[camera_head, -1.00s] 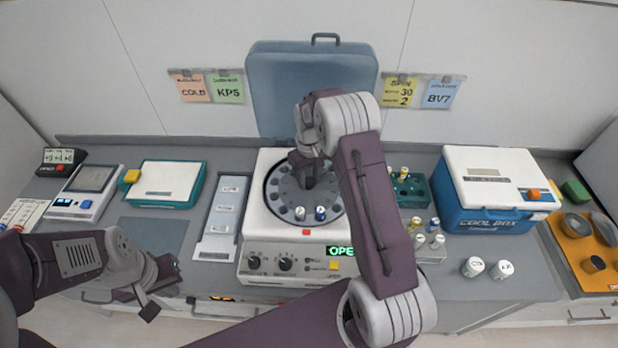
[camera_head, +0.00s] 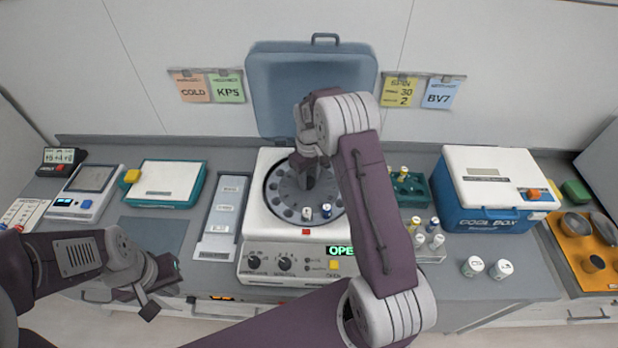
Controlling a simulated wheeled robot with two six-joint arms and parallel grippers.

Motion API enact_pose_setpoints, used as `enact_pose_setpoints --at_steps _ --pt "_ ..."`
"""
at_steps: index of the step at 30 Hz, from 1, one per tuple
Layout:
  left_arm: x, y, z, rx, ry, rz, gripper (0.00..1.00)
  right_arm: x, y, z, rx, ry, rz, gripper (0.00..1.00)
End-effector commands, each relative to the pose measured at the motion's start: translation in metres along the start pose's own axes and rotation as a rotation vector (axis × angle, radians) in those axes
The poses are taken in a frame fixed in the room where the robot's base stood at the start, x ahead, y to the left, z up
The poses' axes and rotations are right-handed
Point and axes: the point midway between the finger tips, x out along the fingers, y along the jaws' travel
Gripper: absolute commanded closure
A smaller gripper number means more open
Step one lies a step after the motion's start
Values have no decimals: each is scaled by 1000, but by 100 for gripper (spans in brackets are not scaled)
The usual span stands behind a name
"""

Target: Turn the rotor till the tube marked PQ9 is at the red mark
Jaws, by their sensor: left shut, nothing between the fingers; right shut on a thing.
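The centrifuge (camera_head: 252,222) has its lid (camera_head: 312,90) raised, so the grey rotor (camera_head: 283,198) shows. A white-capped tube (camera_head: 307,213) and a blue-capped tube (camera_head: 326,210) sit in its front holes. The red mark (camera_head: 306,232) is on the front rim, with the white-capped tube almost straight behind it. I cannot read PQ9 on either tube. My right gripper (camera_head: 306,180) reaches down to the rotor's middle and is shut on its hub, which it mostly hides. My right arm covers the rotor's right side. My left gripper (camera_head: 163,290) is shut and empty, low at the left.
Left of the centrifuge are a labelled rack (camera_head: 222,220) and a teal-edged box (camera_head: 166,184). To the right are a green tube rack (camera_head: 411,190), a clear rack with tubes (camera_head: 432,252), two white jars (camera_head: 473,266) and a blue cool box (camera_head: 480,212).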

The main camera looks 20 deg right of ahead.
Motion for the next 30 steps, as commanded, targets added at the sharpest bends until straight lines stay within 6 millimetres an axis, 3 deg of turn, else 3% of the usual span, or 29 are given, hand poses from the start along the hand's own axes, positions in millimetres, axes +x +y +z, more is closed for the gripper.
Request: enact_pose_setpoints --at_steps 5,6,8,18,30 --pt "-1 0 0 0 0 0 100 -5 3 -5 0 17 9 100" --pt "-1 0 0 0 0 0 100 -4 2 -5 0 16 8 51" --pt "-1 0 0 0 0 0 100 -4 2 -4 0 14 7 40" --pt "2 0 0 0 0 0 100 -6 1 -2 1 7 4 40" --pt "19 0 2 0 0 0 100 -83 1 -3 0 10 5 40"
